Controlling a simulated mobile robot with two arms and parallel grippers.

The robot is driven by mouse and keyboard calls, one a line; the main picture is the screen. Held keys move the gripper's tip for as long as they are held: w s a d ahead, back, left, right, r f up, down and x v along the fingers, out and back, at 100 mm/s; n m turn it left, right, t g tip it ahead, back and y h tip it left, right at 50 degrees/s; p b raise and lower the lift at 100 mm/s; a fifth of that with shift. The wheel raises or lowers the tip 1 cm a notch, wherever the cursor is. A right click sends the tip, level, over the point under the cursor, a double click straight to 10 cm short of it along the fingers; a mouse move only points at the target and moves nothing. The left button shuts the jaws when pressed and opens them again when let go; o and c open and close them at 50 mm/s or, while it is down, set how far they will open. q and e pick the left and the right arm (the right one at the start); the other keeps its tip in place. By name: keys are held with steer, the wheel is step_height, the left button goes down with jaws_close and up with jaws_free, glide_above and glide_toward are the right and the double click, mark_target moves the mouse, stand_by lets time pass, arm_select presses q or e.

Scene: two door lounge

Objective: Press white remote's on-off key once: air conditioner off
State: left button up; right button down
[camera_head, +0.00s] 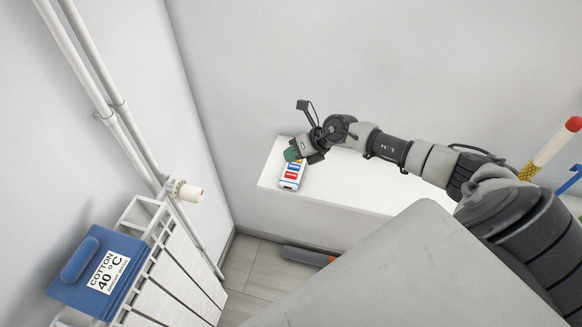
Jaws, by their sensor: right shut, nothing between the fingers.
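The white remote (291,178) lies on a white ledge (345,182) against the back wall. Its face shows a blue key area and a red key area. My right gripper (291,154) is shut and empty, its green-tipped fingers at the upper end of the remote. The fingers cover that end, and I cannot tell whether they touch it. My right arm reaches in from the right across the ledge. My left gripper is not in view, and neither is the air conditioner.
A red-tipped stick (550,148) stands at the right.

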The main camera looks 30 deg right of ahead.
mark_target(292, 174)
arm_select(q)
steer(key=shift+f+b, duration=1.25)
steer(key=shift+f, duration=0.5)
arm_select(e)
steer(key=shift+f, duration=2.1)
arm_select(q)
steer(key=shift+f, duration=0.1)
arm_select(e)
steer(key=shift+f, duration=0.1)
arm_select(q)
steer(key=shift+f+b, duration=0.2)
steer(key=shift+b, duration=0.1)
arm_select(e)
steer(key=shift+f, duration=0.35)
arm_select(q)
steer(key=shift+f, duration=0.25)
arm_select(e)
steer(key=shift+f, duration=0.35)
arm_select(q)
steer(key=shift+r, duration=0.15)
arm_select(e)
steer(key=shift+r, duration=0.15)
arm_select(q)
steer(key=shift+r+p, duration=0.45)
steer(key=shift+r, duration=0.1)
arm_select(e)
steer(key=shift+r, duration=0.7)
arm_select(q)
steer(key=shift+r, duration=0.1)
